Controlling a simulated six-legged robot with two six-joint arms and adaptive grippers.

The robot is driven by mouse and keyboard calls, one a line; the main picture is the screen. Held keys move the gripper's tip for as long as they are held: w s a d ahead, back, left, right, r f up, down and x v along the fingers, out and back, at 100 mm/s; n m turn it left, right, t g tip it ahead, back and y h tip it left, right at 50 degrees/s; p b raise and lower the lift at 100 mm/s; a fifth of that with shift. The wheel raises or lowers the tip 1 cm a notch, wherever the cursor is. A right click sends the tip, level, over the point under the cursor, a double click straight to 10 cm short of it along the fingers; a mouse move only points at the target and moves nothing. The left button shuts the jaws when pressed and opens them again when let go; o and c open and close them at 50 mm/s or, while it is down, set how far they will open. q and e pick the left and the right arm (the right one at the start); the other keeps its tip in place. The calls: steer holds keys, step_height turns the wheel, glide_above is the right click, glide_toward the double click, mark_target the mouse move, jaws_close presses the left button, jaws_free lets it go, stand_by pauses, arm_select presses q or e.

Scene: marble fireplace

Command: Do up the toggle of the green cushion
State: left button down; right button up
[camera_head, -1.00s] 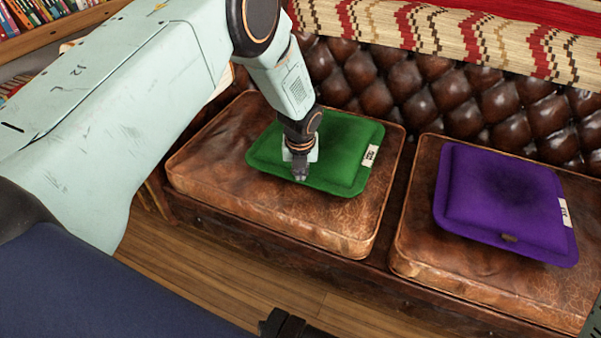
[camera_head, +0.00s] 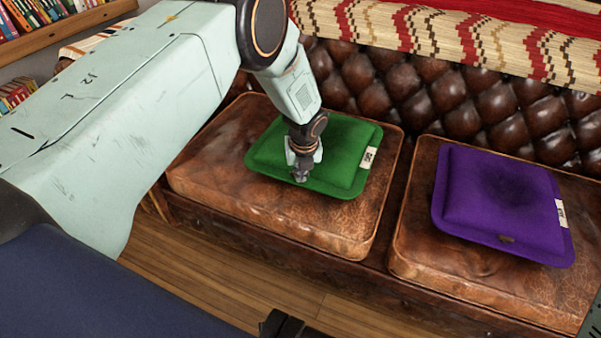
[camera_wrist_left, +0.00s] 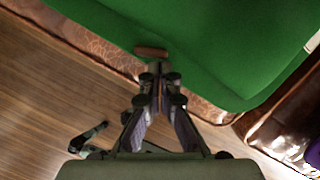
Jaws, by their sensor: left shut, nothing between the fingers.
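The green cushion (camera_head: 345,150) lies on the left leather seat, with a white label on its right side. In the left wrist view the green cushion (camera_wrist_left: 215,45) fills the top, and a small brown toggle (camera_wrist_left: 151,52) shows at its near edge. My left gripper (camera_head: 300,178) points down at the cushion's front edge. In the left wrist view my left gripper (camera_wrist_left: 160,78) is shut and empty, its tips just short of the toggle. I cannot tell whether they touch it. In the head view the gripper hides the toggle. My right gripper is not in view.
A purple cushion (camera_head: 500,200) with a small brown toggle (camera_head: 507,239) lies on the right leather seat (camera_head: 440,270). The left leather seat (camera_head: 210,180) is bare around the green cushion. A tufted backrest (camera_head: 420,90) rises behind. Wooden floor (camera_head: 190,275) is in front.

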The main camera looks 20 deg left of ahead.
arm_select(q)
steer(key=shift+w+d+n, duration=0.1)
steer(key=shift+n, duration=0.5)
steer(key=shift+w+d+n+g+y, duration=0.15)
steer(key=shift+w+n+g+y, duration=0.15)
steer(key=shift+n, duration=0.8)
steer(key=shift+w+n+g+y+b, duration=0.1)
steer(key=shift+w+n+g+b, duration=0.1)
steer(key=shift+n, duration=0.65)
steer(key=shift+w+n+g+y+b, duration=0.1)
steer(key=shift+n+g+b, duration=0.1)
steer(key=shift+n, duration=0.7)
steer(key=shift+w+n+g+y+b, duration=0.1)
steer(key=shift+w+n+g+b, duration=0.1)
steer(key=shift+n, duration=0.65)
steer(key=shift+s, duration=0.1)
